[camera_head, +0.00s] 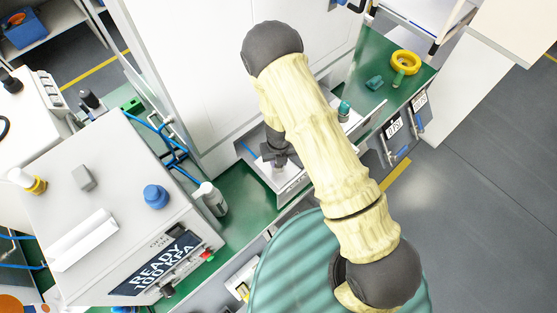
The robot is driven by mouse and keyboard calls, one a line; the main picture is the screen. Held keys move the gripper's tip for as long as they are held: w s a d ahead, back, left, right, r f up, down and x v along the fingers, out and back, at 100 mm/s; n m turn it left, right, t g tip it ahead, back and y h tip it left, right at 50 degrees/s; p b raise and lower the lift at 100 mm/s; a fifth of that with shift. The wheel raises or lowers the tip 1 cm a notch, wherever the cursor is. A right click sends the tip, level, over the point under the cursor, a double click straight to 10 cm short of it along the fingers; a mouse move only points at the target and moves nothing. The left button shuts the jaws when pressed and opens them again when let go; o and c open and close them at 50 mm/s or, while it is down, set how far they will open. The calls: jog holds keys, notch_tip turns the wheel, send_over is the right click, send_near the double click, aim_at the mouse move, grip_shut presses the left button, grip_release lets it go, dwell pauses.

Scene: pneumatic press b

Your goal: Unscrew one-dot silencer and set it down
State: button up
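My arm reaches across the middle of the view, and my dark gripper (273,155) is partly hidden behind it. The gripper points down over a light-coloured unit at the front of the tall white cabinet. Its fingers are too small and covered to show whether they are open or hold anything. I cannot make out a silencer with one dot. A small teal part (344,108) stands upright just right of my arm. Another teal piece (374,83) lies on the green bench at the right, and an olive-green piece (398,78) lies by a yellow ring.
The tall white cabinet (225,60) stands behind my gripper. A grey control box (120,215) reading "READY 100 KPA" is at the left, with a white cylinder (211,198) beside it.

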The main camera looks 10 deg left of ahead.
jog(key=shift+n, duration=0.5)
jog(key=shift+n, duration=0.9)
jog(key=o, duration=0.7)
jog(key=shift+o, duration=0.2)
jog(key=shift+r+m+p, duration=0.15)
jog(key=shift+m+p, duration=0.2)
jog(key=shift+m, duration=0.35)
jog(key=shift+m, duration=0.3)
